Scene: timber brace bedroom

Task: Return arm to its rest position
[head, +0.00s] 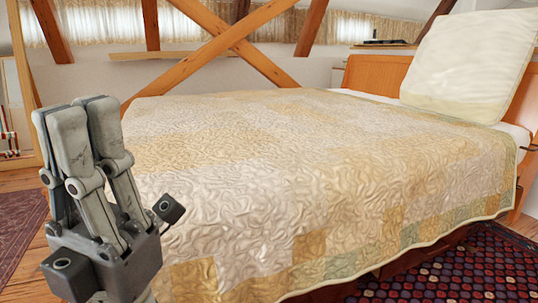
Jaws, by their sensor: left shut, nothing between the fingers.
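My left gripper (85,115) stands at the lower left of the head view with its fingers pointing up. Its fingers are close together and hold nothing. It shows in front of the near left corner of the bed, hiding part of the quilt. I cannot tell how far it is from the bed. My right gripper is not in view.
The bed with a patchwork quilt (290,175) fills the middle and right. A cream pillow (470,65) leans on the wooden headboard (375,73). Crossed timber braces (233,40) stand behind. A dark patterned rug (455,270) lies at lower right, another rug (20,230) at left.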

